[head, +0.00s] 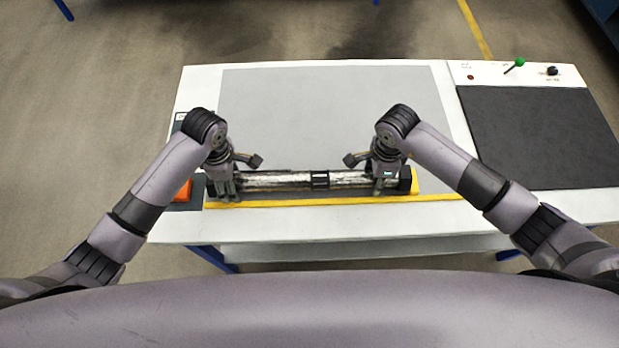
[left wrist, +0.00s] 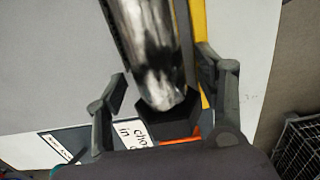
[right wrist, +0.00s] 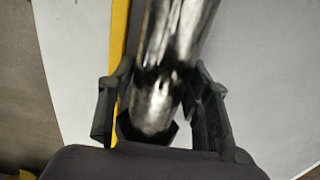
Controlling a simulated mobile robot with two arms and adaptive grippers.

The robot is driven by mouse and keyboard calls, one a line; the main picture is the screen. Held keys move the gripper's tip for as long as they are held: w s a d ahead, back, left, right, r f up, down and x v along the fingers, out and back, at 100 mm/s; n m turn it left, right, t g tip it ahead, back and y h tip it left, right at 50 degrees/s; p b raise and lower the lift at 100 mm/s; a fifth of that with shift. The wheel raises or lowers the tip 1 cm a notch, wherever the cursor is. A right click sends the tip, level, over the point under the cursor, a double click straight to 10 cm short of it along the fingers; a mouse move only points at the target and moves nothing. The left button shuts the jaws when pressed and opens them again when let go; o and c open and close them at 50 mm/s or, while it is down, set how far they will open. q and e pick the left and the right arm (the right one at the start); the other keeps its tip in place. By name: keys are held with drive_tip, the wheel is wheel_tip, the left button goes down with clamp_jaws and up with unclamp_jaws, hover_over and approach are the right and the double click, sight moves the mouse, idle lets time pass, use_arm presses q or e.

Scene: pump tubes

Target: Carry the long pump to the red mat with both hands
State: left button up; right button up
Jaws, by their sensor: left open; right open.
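The long pump (head: 280,180), a worn silvery tube with a black middle collar and black ends, lies across the front of the table. My left gripper (head: 224,188) is at its left end, and my right gripper (head: 382,186) is at its right end. In the left wrist view the open fingers stand on either side of the pump (left wrist: 148,50), with a gap at the left finger. In the right wrist view the open fingers straddle the pump (right wrist: 172,50) closely; contact is unclear. I see no clear red mat, only a small orange-red patch (head: 183,192) left of the pump.
The white table (head: 360,222) carries a grey mat (head: 330,110) with a yellow front strip (head: 320,201) beside the pump. At right is a dark panel (head: 540,135) with a green-knobbed lever (head: 520,62) behind it. The grey area behind the pump is clear.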

use_arm(q)
drive_tip(key=c, duration=1.1)
use_arm(e)
drive_tip(key=c, duration=1.1)
use_arm(q)
clamp_jaws()
use_arm(e)
clamp_jaws()
use_arm(q)
drive_tip(key=shift+w+r, duration=0.1)
use_arm(e)
drive_tip(key=shift+w+r, duration=0.1)
